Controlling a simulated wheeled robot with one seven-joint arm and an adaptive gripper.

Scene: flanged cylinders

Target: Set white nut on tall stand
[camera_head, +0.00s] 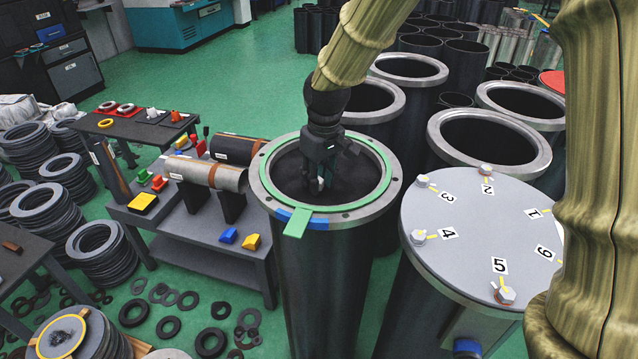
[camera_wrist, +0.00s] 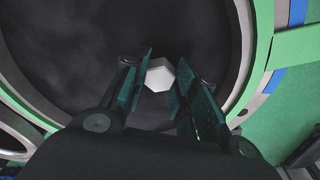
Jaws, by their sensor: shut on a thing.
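My gripper (camera_head: 320,182) reaches down into the mouth of the open flanged cylinder (camera_head: 268,200) with the green ring. It is shut on the white nut (camera_wrist: 159,75), a small pale six-sided piece between the two fingertips (camera_wrist: 160,88) in the wrist view. In the head view only a small pale bit of the nut (camera_head: 319,184) shows between the fingers. The dark inside of the cylinder lies below. I cannot tell how far the nut is above its bottom. I cannot tell which thing is the tall stand.
A grey numbered lid with bolts (camera_head: 470,240) stands close on the right. Other open flanged cylinders (camera_head: 490,142) stand behind. A grey bench (camera_head: 205,225) with colored blocks stands left. A dark table (camera_head: 135,125) behind it holds small nuts and plates. The cylinder's rim surrounds my gripper.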

